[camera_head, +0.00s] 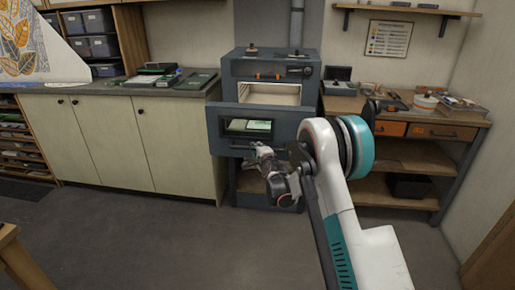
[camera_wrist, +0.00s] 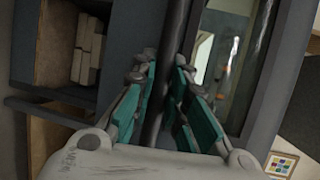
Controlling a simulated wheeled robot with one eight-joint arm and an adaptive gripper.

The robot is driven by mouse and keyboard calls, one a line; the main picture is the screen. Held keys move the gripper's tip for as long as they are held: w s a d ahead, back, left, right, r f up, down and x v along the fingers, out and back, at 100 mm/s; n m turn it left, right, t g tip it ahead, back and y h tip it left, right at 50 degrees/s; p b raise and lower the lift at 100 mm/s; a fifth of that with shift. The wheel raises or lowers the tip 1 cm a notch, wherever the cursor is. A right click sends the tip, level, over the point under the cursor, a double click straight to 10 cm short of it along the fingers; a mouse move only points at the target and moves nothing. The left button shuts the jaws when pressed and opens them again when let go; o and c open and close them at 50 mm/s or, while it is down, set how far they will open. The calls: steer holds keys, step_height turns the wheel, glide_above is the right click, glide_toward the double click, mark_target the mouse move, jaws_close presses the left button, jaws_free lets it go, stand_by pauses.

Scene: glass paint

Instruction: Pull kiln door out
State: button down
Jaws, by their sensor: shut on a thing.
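The kiln (camera_head: 233,68) is a dark grey-blue box at the back centre. Its cream chamber (camera_head: 270,94) shows above the kiln door (camera_head: 218,128), a grey panel with a dark window, which stands out in front of the body. In the wrist view the door (camera_wrist: 255,105) fills the right side. My gripper (camera_head: 257,153) is at the door's lower front. In the wrist view my gripper (camera_wrist: 164,85) has its teal-padded fingers on both sides of the dark bar handle (camera_wrist: 175,35), shut on it.
Cream cabinets (camera_head: 105,142) with a dark worktop stand left of the kiln. The grey floor (camera_head: 150,235) in front is clear. A wooden table edge (camera_head: 12,255) is at lower left.

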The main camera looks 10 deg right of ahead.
steer(key=shift+s, duration=0.15)
steer(key=c, duration=1.6)
jaws_free()
steer(key=shift+o, duration=0.2)
steer(key=s+d+r, duration=0.1)
steer(key=s+r, duration=0.1)
steer(key=s, duration=0.9)
steer(key=shift+s, duration=0.35)
steer(key=shift+r, duration=0.1)
